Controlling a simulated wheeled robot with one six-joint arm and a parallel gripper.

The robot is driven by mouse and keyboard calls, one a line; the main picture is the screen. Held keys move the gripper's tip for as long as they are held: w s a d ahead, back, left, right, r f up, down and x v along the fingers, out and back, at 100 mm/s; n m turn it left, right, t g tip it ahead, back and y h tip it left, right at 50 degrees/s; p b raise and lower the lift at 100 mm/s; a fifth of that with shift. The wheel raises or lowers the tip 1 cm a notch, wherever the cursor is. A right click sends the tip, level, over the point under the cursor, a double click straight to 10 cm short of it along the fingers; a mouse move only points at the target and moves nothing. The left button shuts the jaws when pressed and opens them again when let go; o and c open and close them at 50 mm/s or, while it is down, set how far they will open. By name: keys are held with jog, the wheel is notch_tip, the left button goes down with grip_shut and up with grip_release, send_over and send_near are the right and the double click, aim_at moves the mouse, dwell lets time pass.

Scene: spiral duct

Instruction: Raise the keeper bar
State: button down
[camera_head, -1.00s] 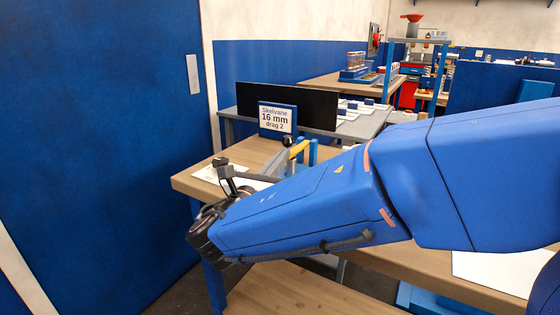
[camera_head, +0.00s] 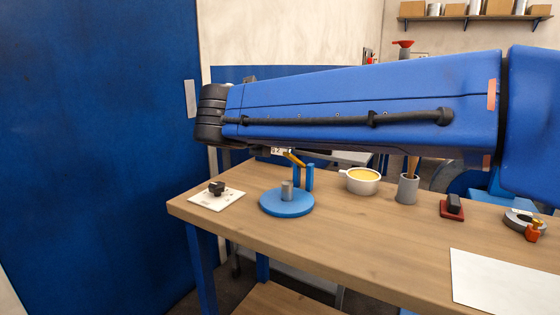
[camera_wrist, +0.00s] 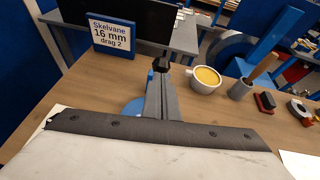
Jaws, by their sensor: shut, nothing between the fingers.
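A blue round base (camera_head: 287,203) with a grey peg (camera_head: 287,189) stands on the wooden bench. Blue posts (camera_head: 304,178) rise behind the peg, and a short yellow bar (camera_head: 293,157), which looks like the keeper bar, tilts above them. My arm hides the bar's upper end in the head view. My gripper (camera_wrist: 161,66) shows in the wrist view as grey fingers with dark tips, shut and empty. The fingers cover much of the blue base (camera_wrist: 133,107) there. My arm hides the gripper in the head view. Contact with the bar cannot be told.
A pale cup with yellow contents (camera_head: 362,180), a grey pot (camera_head: 407,189) and a red-based block (camera_head: 453,206) stand to the right. A white card with a black piece (camera_head: 217,190) lies left. A "Skelvane 16 mm drag 2" sign (camera_wrist: 112,35) stands behind.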

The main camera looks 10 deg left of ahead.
jog(key=w+d+r+g+y, duration=0.1)
jog(key=w+d+r+g, duration=0.1)
jog(key=w, duration=0.6)
jog(key=w+d+r+g+y, duration=0.1)
jog(key=w+d+r+g, duration=0.2)
jog(key=w, duration=0.5)
jog(key=shift+w+d+g, duration=0.35)
jog(key=shift+d+g, duration=0.05)
jog(key=shift+g, duration=0.5)
jog(key=v, duration=1.7)
jog(key=shift+s+r, duration=0.15)
jog(key=shift+r, duration=0.1)
jog(key=shift+s, duration=0.1)
